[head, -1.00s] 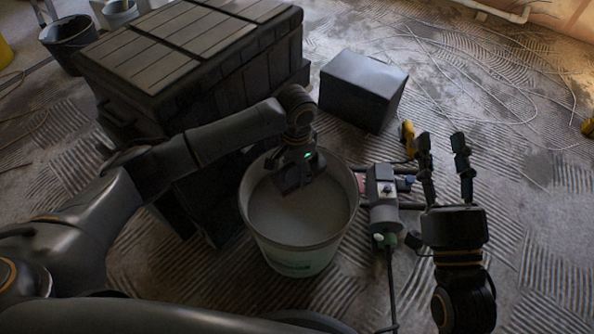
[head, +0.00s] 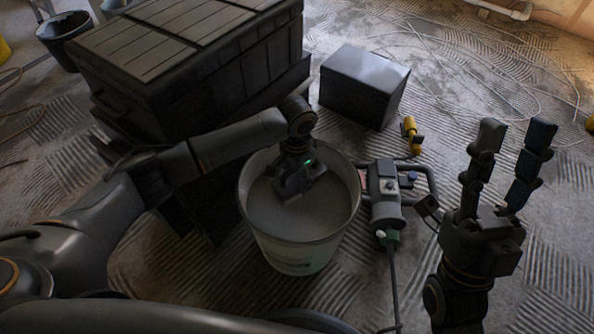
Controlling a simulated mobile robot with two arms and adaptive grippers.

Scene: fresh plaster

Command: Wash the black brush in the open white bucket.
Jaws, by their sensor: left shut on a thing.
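The open white bucket (head: 300,252) stands on the floor in the middle of the head view, with grey liquid inside. My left gripper (head: 291,193) points down inside the bucket's rim, with its lower end at the liquid. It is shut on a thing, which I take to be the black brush. The brush itself cannot be made out, as the gripper and the liquid hide it. My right gripper (head: 516,136) is open and empty, fingers up, to the right of the bucket and apart from it.
A grey power mixer (head: 382,194) lies right of the bucket, its cable running toward me. A large dark crate (head: 225,75) stands behind left, a dark box (head: 362,85) behind right. A yellow tool (head: 410,130) lies near the box. Another dark bucket (head: 66,34) stands far left.

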